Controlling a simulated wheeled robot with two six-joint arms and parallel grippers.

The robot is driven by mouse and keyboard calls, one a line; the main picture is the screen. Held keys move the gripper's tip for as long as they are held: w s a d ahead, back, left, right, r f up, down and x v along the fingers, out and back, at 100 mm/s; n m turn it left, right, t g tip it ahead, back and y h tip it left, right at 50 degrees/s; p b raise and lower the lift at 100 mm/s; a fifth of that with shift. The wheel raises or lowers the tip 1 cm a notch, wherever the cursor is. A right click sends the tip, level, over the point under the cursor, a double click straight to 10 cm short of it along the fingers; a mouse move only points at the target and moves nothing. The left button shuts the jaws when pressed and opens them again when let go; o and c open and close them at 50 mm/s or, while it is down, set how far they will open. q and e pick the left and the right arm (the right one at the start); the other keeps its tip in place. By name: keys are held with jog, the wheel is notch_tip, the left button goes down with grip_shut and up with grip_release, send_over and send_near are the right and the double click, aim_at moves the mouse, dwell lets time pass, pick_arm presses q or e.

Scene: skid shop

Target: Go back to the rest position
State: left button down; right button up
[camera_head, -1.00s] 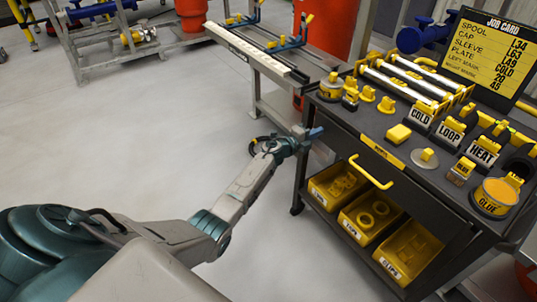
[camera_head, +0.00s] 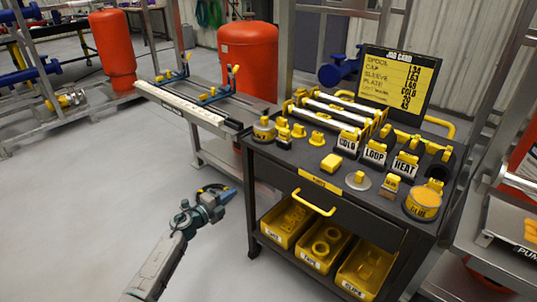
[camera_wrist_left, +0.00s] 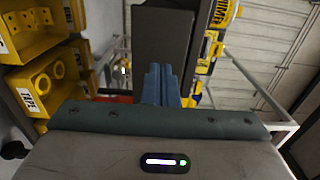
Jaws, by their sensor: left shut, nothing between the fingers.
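My left gripper (camera_head: 224,194) is in the head view, left of the dark tool cart (camera_head: 285,170) and in front of the grey bench. Its blue fingers are together with nothing between them; they also show in the left wrist view (camera_wrist_left: 160,84). In that view the cart's yellow bins are at the left, and the dark underside of the cart top is ahead. The gripper appears apart from the cart. My right gripper is in neither view.
The cart top holds COLD, LOOP and HEAT blocks (camera_head: 375,152), a glue pot (camera_head: 423,203) and a job card (camera_head: 397,82). Yellow bins (camera_head: 327,246) sit below. A bench (camera_head: 185,112) and red tank (camera_head: 248,58) stand behind. Floor at the left is clear (camera_head: 70,210).

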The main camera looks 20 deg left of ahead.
pick_arm(q)
jog(key=s+a+f+n+g+y+p, duration=0.1)
jog(key=s+f+n+g+y+p, duration=0.2)
jog(key=s+f+n, duration=0.75)
jog(key=s+a+f+n+g+y+p, duration=0.1)
jog(key=s+a+f+n+g+y, duration=0.3)
jog(key=s+f, duration=1)
jog(key=s+d+f+n+g+p, duration=0.1)
jog(key=s+f, duration=0.4)
jog(key=s, duration=0.5)
jog(key=s+d+f+n+g, duration=0.4)
jog(key=s+d+f, duration=0.1)
jog(key=s, duration=0.5)
jog(key=s+d+f+n+g+p, duration=0.1)
jog(key=s+d+f+n+g, duration=0.1)
jog(key=s+f, duration=0.5)
jog(key=s+d+g, duration=0.1)
jog(key=s+d, duration=0.1)
jog(key=s, duration=0.2)
jog(key=shift+n+y+p, duration=0.35)
jog(key=shift+y, duration=0.05)
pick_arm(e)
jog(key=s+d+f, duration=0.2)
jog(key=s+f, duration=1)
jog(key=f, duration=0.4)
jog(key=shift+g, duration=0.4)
pick_arm(q)
jog(key=shift+d, duration=0.1)
